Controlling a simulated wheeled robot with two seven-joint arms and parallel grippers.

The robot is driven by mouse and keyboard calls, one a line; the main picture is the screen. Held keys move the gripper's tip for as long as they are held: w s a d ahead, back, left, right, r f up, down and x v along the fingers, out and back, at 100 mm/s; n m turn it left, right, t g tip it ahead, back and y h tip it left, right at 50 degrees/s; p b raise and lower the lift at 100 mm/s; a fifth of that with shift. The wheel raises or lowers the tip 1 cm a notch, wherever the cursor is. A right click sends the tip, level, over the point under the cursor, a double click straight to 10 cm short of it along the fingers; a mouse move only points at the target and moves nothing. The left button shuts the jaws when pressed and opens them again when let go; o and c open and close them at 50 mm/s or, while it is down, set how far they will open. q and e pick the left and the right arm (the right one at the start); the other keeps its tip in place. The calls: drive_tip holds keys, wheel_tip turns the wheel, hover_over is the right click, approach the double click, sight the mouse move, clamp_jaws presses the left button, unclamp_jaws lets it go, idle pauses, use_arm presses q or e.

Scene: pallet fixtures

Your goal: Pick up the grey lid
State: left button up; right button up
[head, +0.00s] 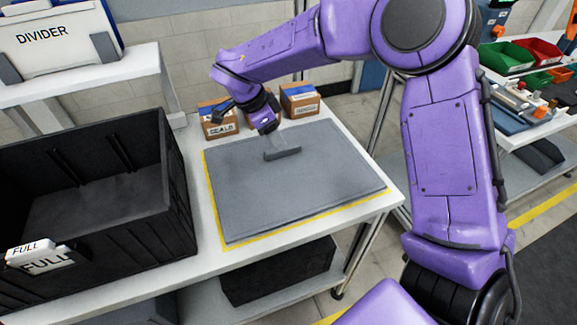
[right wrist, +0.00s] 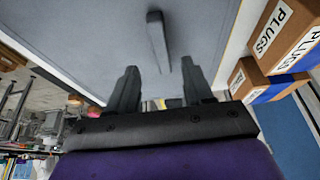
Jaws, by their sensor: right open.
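The grey lid (head: 300,190) lies flat on the white table, inside a yellow outline. Its raised bar handle (head: 283,154) stands near its back middle. My right gripper (head: 277,143) is over the lid's back part, just behind the handle. In the right wrist view, my right gripper (right wrist: 160,78) has its two fingers apart with nothing between them. The handle (right wrist: 157,36) shows beyond the fingertips, roughly in line with the gap, and the lid (right wrist: 95,35) fills the view behind it. My left gripper is not in view.
A black crate (head: 180,200) with a FULL tag (head: 38,255) stands left of the lid. Small cardboard boxes (head: 300,101) stand behind the lid; some read PLUGS in the right wrist view (right wrist: 275,30). A shelf (head: 90,75) with a DIVIDER sign is at upper left.

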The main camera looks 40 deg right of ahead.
sight(289, 165)
drive_tip(key=x, duration=0.4)
drive_tip(key=shift+d+f, duration=0.2)
drive_tip(key=shift+f, duration=0.2)
drive_tip(key=shift+f+p, duration=0.2)
drive_tip(key=shift+p, duration=0.25)
drive_tip(key=shift+c, duration=0.3)
drive_tip(key=shift+w, duration=0.1)
clamp_jaws()
